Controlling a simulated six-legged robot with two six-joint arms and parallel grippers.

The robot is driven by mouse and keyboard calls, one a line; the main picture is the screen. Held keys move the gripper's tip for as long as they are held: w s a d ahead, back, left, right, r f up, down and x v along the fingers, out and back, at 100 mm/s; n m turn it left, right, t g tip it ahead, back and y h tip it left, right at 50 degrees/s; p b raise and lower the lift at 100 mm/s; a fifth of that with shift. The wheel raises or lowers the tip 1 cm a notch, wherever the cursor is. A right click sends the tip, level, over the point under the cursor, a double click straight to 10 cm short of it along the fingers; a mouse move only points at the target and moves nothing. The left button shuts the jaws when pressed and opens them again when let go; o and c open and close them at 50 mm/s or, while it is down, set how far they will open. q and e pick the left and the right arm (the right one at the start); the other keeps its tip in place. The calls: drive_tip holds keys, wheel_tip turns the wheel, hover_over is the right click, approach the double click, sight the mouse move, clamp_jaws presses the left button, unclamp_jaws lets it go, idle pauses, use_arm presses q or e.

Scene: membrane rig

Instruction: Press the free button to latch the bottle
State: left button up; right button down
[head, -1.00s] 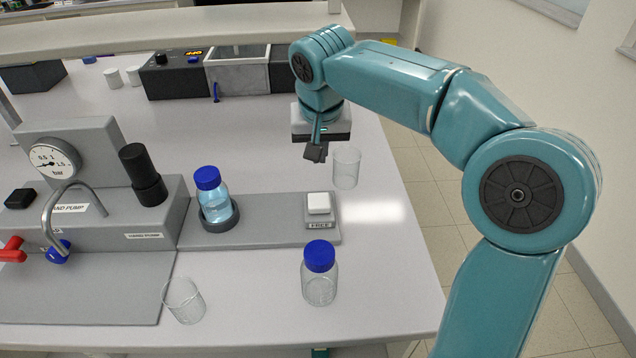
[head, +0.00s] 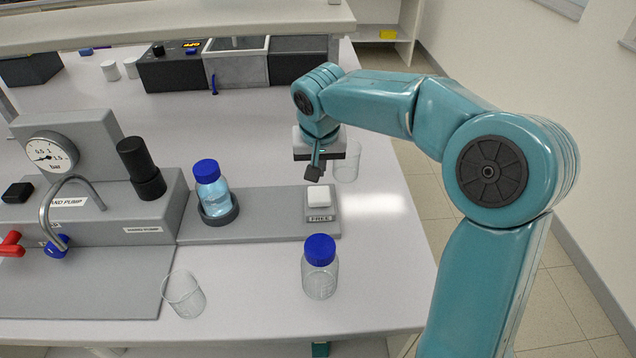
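The free button is a white square cap (head: 318,195) on a small grey block with a FREE label, at the right end of a grey plate (head: 268,207). My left gripper is not in view.
A clear blue-capped bottle (head: 320,268) stands in front of the button. Glass beakers stand at front left (head: 184,294) and behind my gripper (head: 346,166). The hand pump rig (head: 110,205) with gauge (head: 50,155) fills the left. The bench's right side is clear.

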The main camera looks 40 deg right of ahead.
sight(318, 194)
drive_tip(key=shift+s+a+x, duration=0.15)
drive_tip(key=shift+s+x, duration=0.05)
drive_tip(key=shift+x, duration=1.3)
drive_tip(key=shift+s+a+x, duration=0.1)
drive_tip(key=shift+s+x, duration=0.05)
drive_tip(key=shift+x, duration=1.35)
drive_tip(key=shift+f, duration=0.2)
drive_tip(key=shift+f+b, duration=0.95)
drive_tip(key=shift+b, duration=0.2)
drive_tip(key=shift+s+a+r, duration=0.1)
drive_tip(key=shift+a+r, duration=0.05)
drive_tip(key=shift+f, duration=0.2)
